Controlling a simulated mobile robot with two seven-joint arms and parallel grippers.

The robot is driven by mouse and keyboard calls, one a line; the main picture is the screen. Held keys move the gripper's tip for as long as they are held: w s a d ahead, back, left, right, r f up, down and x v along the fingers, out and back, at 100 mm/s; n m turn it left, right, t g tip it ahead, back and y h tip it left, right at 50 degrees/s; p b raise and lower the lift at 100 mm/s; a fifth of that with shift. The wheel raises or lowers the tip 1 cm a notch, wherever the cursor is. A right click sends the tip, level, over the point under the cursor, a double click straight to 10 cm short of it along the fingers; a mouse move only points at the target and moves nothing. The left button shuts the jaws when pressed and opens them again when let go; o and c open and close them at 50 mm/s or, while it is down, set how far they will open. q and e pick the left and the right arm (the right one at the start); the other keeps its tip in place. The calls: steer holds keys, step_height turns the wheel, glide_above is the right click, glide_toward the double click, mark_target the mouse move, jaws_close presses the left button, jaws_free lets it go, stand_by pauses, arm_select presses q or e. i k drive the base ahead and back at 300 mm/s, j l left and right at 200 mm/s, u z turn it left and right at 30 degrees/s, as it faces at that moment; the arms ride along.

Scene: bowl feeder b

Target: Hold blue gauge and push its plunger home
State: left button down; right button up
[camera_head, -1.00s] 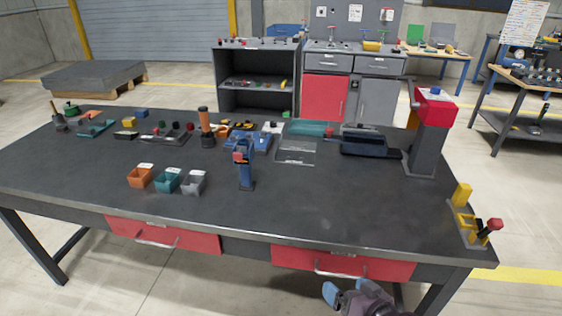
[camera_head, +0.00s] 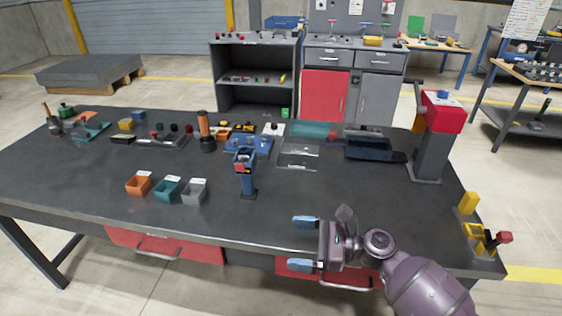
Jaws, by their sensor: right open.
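An upright blue device on a small dark foot (camera_head: 246,172), which I take to be the blue gauge, stands on the workbench near the middle. It has a small red part on its front; I cannot make out its plunger at this size. My right gripper (camera_head: 302,244) is over the front edge of the bench, to the right of and nearer than the blue device. Its two blue-tipped fingers point left and are spread apart with nothing between them. My left gripper is not in view.
Orange, teal and grey bins (camera_head: 167,188) stand left of the blue device. An orange-topped dark post (camera_head: 205,131) and a clear-lidded box (camera_head: 299,156) are behind it. A red-headed press (camera_head: 432,140) and a yellow fixture (camera_head: 475,236) stand at the right. The bench's right-centre is clear.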

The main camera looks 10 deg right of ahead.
mark_target(240, 167)
steer(key=i, duration=0.85)
